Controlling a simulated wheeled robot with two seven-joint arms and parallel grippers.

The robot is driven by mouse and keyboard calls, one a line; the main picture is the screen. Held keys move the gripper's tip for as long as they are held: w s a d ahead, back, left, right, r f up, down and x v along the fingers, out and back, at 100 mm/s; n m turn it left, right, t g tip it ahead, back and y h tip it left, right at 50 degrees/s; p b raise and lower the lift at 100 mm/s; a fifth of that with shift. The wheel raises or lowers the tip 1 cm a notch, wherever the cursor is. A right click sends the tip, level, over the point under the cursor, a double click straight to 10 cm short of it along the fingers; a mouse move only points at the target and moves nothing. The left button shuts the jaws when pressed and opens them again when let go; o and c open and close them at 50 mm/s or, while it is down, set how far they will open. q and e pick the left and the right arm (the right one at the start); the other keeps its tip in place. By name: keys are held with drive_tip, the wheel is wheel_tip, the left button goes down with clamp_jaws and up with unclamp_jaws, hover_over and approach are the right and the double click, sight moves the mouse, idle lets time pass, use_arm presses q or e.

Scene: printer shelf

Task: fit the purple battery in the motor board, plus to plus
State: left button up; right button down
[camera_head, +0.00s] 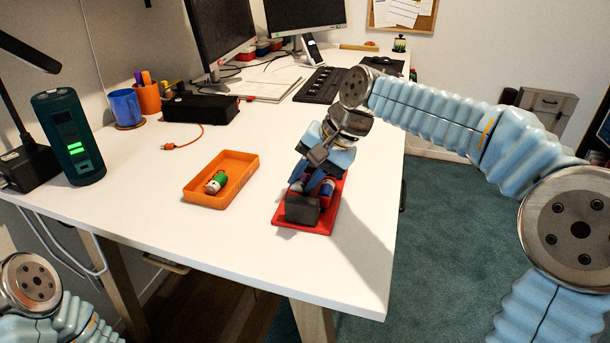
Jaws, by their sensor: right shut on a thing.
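The motor board (320,227) is a red plate with a dark block at its near end, lying on the white table. My right gripper (314,178) reaches down over the board from above and is shut. Purple (298,184) shows at its fingertips, within the red holder; I take it to be the purple battery. A second bluish-purple end (327,188) shows just to the right. The fingers hide most of the battery, so I cannot tell its plus end or whether it is fully seated. My left gripper is out of view; only part of that arm shows at bottom left.
An orange tray (191,195) left of the board holds a green and white battery (216,182). A dark green charger-like device (69,137) stands farther left. Blue (126,107) and orange cups, a black box (200,107) and a keyboard (319,85) are behind. The table's right edge is close to the board.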

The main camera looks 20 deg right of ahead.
drive_tip(key=shift+s+f, duration=0.1)
drive_tip(key=shift+f, duration=0.35)
idle(0.4)
drive_tip(key=c, duration=0.8)
unclamp_jaws()
drive_tip(key=shift+f, duration=0.1)
drive_tip(key=shift+c, duration=0.2)
drive_tip(key=shift+d+r+p, duration=0.1)
drive_tip(key=shift+r+p, duration=0.85)
wheel_tip(320, 180, up, 4)
drive_tip(key=p, duration=0.3)
drive_tip(key=shift+f, duration=0.15)
drive_tip(key=shift+r, duration=1)
